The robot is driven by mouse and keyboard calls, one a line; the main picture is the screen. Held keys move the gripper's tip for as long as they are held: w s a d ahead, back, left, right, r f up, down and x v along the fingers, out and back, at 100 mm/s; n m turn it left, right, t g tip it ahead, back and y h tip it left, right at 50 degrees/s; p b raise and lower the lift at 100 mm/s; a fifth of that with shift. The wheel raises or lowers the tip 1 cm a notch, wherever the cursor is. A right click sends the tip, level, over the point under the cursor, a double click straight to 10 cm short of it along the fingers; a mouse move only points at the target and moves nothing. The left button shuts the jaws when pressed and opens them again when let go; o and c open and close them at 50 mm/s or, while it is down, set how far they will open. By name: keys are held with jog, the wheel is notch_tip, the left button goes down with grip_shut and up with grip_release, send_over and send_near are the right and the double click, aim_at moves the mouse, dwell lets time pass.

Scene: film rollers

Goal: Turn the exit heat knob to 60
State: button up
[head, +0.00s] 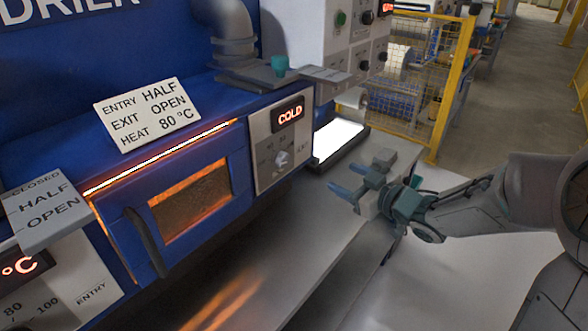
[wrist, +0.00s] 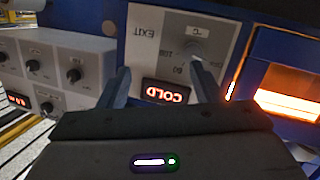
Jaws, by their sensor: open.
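The exit heat knob (head: 283,158) is a small light grey dial on the pale panel (head: 262,172) at the right end of the blue dryer. The display (head: 289,114) above it reads COLD. Its exact pointer angle is too small to tell. In the wrist view the panel is upside down, with the knob (wrist: 197,56) close to the right fingertip in the picture and the COLD display (wrist: 165,92) between the fingers. My gripper (head: 342,178) is open and empty, its blue fingers pointing at the panel from the right. In the head view it stands apart from the knob.
A sign (head: 148,115) reads entry half, exit open, heat 80 °C. A glowing oven window (head: 190,197) with a dark handle (head: 145,243) is left of the panel. A teal-knobbed lever (head: 280,65) stands above it. A grey bench (head: 290,235) lies below with free room.

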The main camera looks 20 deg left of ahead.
aim_at(287, 163)
jog(key=w+a+y, duration=0.1)
jog(key=a, duration=0.4)
jog(key=w+a+n+g+y, duration=0.1)
jog(key=a, duration=0.4)
jog(key=a+g+y, duration=0.1)
jog(key=a, duration=0.4)
jog(key=shift+w+a+f+n, duration=0.15)
jog(key=shift+w+n, duration=0.25)
jog(key=c, duration=1)
